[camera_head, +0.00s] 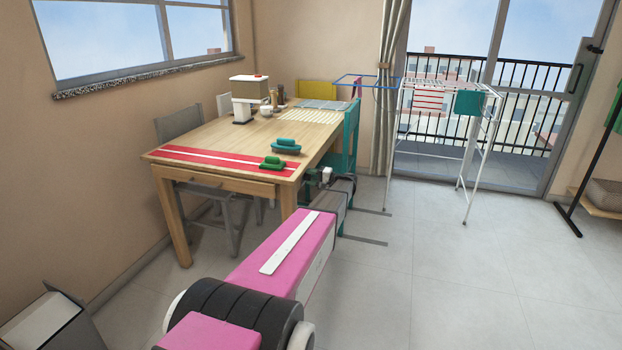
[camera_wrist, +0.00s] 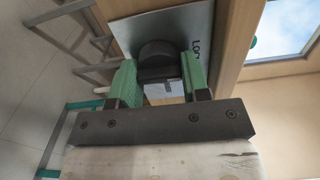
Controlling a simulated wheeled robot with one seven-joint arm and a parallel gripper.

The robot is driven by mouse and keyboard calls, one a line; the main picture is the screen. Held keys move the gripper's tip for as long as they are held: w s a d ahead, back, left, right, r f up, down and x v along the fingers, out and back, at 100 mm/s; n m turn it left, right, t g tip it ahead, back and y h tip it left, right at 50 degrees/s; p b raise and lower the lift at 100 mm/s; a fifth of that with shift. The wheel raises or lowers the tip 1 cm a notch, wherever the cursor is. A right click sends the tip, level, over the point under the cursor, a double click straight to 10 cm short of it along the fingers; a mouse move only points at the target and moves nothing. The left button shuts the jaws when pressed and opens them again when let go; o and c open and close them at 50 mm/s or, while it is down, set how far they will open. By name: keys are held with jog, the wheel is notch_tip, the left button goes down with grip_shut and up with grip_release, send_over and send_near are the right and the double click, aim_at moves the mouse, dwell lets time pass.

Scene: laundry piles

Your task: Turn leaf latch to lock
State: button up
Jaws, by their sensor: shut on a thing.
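The leaf latch (camera_wrist: 158,52) is a dark, round knob with a lighter block at its near end, in the upper middle of the wrist view. It sits on a grey metal plate (camera_wrist: 197,22) with partly visible lettering, apparently starting "LO", on a wooden part of the table. My gripper (camera_wrist: 158,80) has its green fingers on both sides of the latch, shut on it. In the head view, my gripper is small at the table's right side, and the latch cannot be made out clearly there.
The wooden table (camera_head: 235,133) carries a red runner (camera_head: 213,160), a green brush-like thing (camera_head: 272,163), a teal one (camera_head: 287,145) and a coffee maker (camera_head: 248,95). A teal chair (camera_head: 351,135) stands close beside my gripper. A drying rack (camera_head: 468,104) is farther right.

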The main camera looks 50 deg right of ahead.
jog(key=shift+n, duration=0.3)
jog(key=o, duration=0.9)
jog(key=v, duration=1.1)
jog(key=shift+a, duration=0.1)
